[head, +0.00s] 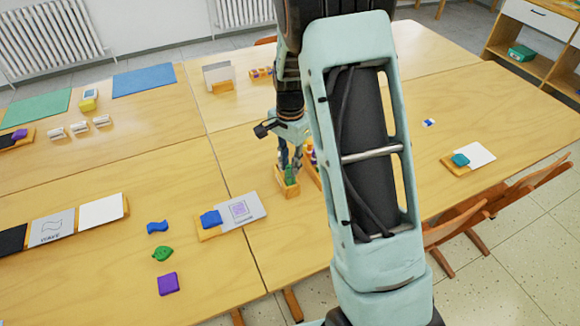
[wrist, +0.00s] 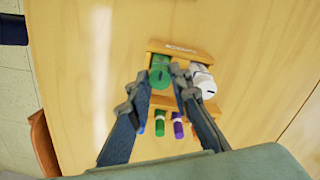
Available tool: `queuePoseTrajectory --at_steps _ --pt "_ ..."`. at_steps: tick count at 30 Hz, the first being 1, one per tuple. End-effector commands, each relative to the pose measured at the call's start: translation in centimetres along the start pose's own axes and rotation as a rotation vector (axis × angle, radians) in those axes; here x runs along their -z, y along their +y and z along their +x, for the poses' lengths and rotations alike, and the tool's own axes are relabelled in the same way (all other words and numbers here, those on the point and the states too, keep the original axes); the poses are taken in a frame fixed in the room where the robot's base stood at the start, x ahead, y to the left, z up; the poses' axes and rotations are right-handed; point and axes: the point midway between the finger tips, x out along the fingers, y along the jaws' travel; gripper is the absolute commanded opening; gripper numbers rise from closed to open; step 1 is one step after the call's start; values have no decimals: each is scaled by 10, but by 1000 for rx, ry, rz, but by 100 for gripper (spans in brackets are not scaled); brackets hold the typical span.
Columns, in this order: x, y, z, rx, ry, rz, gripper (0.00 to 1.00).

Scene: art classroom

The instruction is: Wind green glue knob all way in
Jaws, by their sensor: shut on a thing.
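A green glue stick stands in a wooden holder, with its round green knob (wrist: 160,73) facing the wrist camera. My gripper (wrist: 160,84) has its fingers on either side of the knob and is shut on it. In the head view, the green glue (head: 291,178) shows low in its small wooden holder (head: 288,191), just under my gripper (head: 289,166). How far the knob is wound in cannot be told.
A white glue stick (wrist: 203,82) stands close beside the right finger in the same wooden holder (wrist: 168,47). Small green (wrist: 160,121) and purple (wrist: 178,125) pieces lie near the fingers. A blue block (head: 210,219) on a card stand is to the left.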

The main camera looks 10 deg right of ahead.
Motion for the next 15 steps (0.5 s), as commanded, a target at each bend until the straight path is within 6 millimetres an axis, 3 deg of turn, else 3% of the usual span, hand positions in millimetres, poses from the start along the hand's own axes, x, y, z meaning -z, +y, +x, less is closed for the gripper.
queuePoseTrajectory --at_steps 10,15 --pt "0 0 0 0 0 -9 9" --pt "1 0 1 2 0 -166 9"
